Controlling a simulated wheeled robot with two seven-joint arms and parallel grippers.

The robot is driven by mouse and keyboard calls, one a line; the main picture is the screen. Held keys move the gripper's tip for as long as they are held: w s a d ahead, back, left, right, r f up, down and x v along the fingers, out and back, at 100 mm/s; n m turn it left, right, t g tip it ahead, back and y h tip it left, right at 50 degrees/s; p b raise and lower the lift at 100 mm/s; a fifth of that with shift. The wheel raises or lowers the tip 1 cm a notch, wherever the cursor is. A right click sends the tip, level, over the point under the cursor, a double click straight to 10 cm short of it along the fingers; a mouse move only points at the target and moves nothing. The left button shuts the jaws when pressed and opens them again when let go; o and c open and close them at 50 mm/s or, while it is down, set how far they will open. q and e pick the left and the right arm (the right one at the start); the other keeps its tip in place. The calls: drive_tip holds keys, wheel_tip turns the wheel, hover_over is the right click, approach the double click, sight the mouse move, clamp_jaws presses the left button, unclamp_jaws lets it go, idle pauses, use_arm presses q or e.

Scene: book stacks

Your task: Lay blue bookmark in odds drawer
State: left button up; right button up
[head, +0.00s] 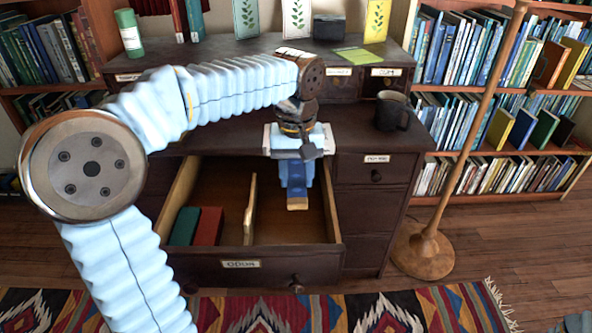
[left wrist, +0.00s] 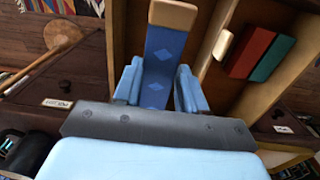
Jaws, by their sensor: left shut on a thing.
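The blue bookmark (head: 297,190), with lighter diamonds and a tan end, hangs from my left gripper (head: 296,172). In the left wrist view the bookmark (left wrist: 165,55) sits between the two light-blue fingers (left wrist: 160,88), which are shut on it. The odds drawer (head: 285,262) is pulled open, its front label reading "ODDS". My left gripper and the bookmark are over the drawer's right compartment, right of a wooden divider (head: 250,210). I cannot tell whether the bookmark's lower end touches the drawer floor. My right gripper is not in view.
A red block (head: 208,226) and a green block (head: 184,226) lie in the drawer's left compartment. A dark mug (head: 391,111) stands on the desk, right of my arm. A floor lamp (head: 425,250) stands right of the desk. Full bookshelves flank the desk.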

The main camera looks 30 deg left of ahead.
sight(297, 184)
use_arm(q)
wheel_tip(297, 184, down, 15)
drive_tip(key=b, duration=0.9)
drive_tip(key=shift+r+b, duration=0.15)
drive_tip(key=shift+b, duration=0.2)
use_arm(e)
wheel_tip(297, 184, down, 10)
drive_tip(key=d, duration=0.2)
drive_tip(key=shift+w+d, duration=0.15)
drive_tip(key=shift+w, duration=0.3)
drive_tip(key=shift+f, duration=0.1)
use_arm(q)
drive_tip(key=o, duration=1.1)
drive_tip(key=shift+r, duration=0.1)
wheel_tip(297, 184, up, 4)
drive_tip(key=p, duration=0.3)
drive_tip(key=shift+f, duration=0.2)
wheel_tip(297, 184, up, 5)
drive_tip(key=p, duration=0.5)
drive_tip(key=shift+r, duration=0.2)
wheel_tip(297, 184, up, 3)
drive_tip(key=p, duration=0.2)
drive_tip(key=shift+p, duration=0.4)
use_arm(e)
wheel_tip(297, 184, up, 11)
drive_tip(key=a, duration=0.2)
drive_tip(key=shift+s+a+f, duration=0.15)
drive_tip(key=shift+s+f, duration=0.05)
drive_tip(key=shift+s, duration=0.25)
